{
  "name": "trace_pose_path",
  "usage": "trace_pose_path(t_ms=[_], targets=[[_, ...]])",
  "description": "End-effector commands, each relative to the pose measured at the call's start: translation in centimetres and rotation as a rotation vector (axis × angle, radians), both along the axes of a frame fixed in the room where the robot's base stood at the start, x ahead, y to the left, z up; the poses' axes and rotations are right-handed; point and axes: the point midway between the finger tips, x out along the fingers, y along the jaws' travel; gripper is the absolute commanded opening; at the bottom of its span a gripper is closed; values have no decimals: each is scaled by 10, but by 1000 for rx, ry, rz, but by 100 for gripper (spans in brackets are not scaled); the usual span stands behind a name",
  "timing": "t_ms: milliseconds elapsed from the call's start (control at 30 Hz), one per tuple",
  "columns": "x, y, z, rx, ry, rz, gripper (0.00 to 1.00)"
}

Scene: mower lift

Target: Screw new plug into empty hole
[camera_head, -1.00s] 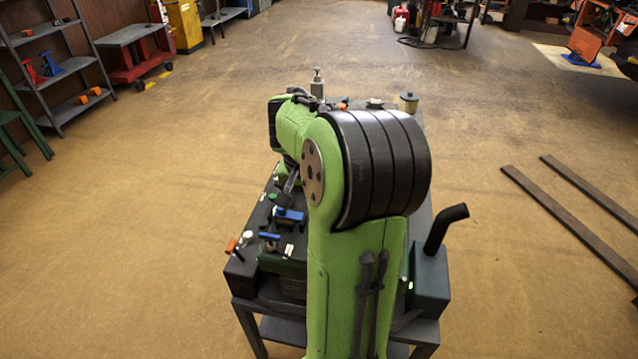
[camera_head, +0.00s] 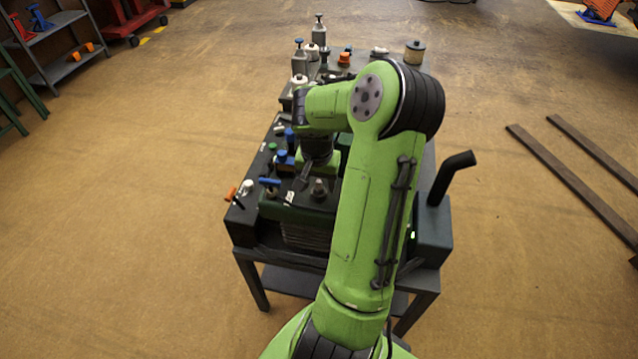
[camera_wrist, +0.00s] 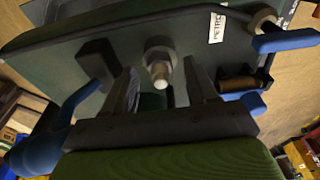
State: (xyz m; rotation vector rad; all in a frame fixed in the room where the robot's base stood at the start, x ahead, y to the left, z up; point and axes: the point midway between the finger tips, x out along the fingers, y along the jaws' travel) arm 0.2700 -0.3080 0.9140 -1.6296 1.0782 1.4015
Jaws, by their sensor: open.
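A plug (camera_wrist: 159,68) with a metallic hex collar and a pale rounded tip stands on the dark engine block (camera_wrist: 110,45). It also shows upright on the block in the head view (camera_head: 319,187). My gripper (camera_wrist: 163,78) is open, its two fingers apart on either side of the plug in the wrist view. I cannot tell whether either finger touches it. In the head view my gripper (camera_head: 306,178) hangs just left of the plug, pointing down. The plug's lower end and any hole under it are hidden.
Blue-handled parts (camera_head: 270,182) and an orange-handled tool (camera_head: 232,193) lie at the bench's left edge. Bottles (camera_head: 300,62) and a tan-topped canister (camera_head: 414,52) stand at the back. A black pipe (camera_head: 450,175) rises at the right.

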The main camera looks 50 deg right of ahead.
Motion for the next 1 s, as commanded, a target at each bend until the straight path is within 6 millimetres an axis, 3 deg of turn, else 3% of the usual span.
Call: trace_pose_path(t_ms=[233, 600, 633, 800, 900, 1000], targets=[[0, 0, 0, -1, 0, 0, 56], [0, 0, 0, 0, 0, 0, 0], [0, 0, 0, 0, 0, 0, 26], [0, 0, 0, 0, 0, 0, 0], [1, 0, 0, -1, 1, -34, 0], [1, 0, -1, -4, 0, -205, 0]])
